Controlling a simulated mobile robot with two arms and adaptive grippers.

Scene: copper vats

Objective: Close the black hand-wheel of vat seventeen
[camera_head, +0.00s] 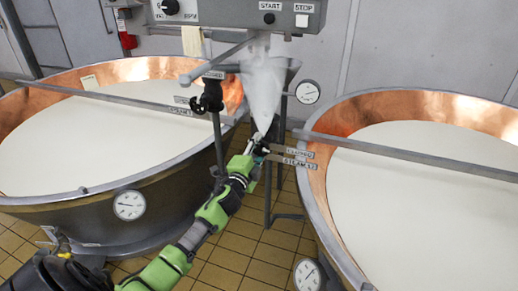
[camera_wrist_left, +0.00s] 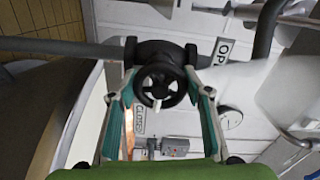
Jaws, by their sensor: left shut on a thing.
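A black hand-wheel (camera_wrist_left: 160,86) with spokes shows in the left wrist view, on a black valve body, between the two fingers of my left gripper (camera_wrist_left: 160,76). The fingers are shut on its rim from both sides. In the head view my left gripper (camera_head: 261,150) reaches up to this wheel between the two vats, and largely hides it. Small label plates (camera_head: 300,158) beside it are too small to read surely. In the wrist view a plate reading "OP" (camera_wrist_left: 222,50) and a "CLOSE" plate (camera_wrist_left: 140,122) flank the wheel. My right gripper is not in view.
A copper vat of white liquid (camera_head: 155,72) stands left, another (camera_head: 318,165) right. A second black hand-wheel (camera_head: 208,99) is on the left. A whitish cone (camera_head: 262,85) hangs just above my gripper, below a grey control box (camera_head: 235,13). Tiled floor (camera_head: 235,255) shows between the vats.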

